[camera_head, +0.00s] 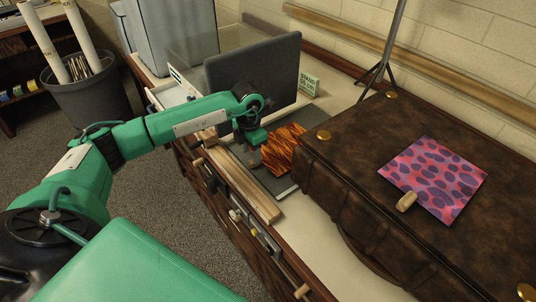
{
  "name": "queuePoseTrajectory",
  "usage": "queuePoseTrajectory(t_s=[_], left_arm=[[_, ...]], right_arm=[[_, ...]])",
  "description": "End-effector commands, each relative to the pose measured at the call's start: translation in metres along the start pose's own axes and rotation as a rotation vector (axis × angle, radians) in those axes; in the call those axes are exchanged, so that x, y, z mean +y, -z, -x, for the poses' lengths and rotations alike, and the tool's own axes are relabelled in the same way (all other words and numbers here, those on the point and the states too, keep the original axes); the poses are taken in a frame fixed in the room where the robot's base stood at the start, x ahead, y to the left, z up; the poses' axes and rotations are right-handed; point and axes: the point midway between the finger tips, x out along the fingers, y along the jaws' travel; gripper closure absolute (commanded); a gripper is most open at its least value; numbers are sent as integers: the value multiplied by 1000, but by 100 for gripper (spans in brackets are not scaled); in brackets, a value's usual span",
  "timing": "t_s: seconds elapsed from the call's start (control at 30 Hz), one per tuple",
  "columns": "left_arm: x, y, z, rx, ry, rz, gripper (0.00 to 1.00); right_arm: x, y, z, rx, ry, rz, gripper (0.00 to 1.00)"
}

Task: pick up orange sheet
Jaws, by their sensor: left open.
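The orange sheet (285,147), with dark streaks, lies on a flat dark grey surface (284,187) beside the brown case. My left gripper (257,154) is open and points down at the sheet's left edge. Whether its fingers touch the sheet or straddle its edge I cannot tell, as they are small and dark. The arm and gripper hide part of the sheet's surroundings. My right gripper is not in view.
A brown leather case (350,150) stands right of the sheet, with a pink and purple spotted sheet (425,200) and a wooden peg (406,201) on top. A dark upright panel (270,65) stands behind. Wooden strips (250,190) lie left, along the counter edge.

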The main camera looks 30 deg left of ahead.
Motion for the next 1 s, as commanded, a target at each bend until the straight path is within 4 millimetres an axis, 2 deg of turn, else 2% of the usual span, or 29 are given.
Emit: queuePoseTrajectory(t_s=[0.1,0.23,0.53,0.77,1.0], left_arm=[[-4,0,-18,4,3,-1,55],[-3,-1,-34,2,2,0,55],[-3,-1,-40,1,1,-1,55],[-3,-1,-39,1,1,-1,100],[-3,-1,-39,0,1,-1,100]], right_arm=[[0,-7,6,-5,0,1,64],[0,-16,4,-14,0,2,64],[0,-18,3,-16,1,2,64],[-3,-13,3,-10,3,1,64],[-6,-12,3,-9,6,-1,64]])
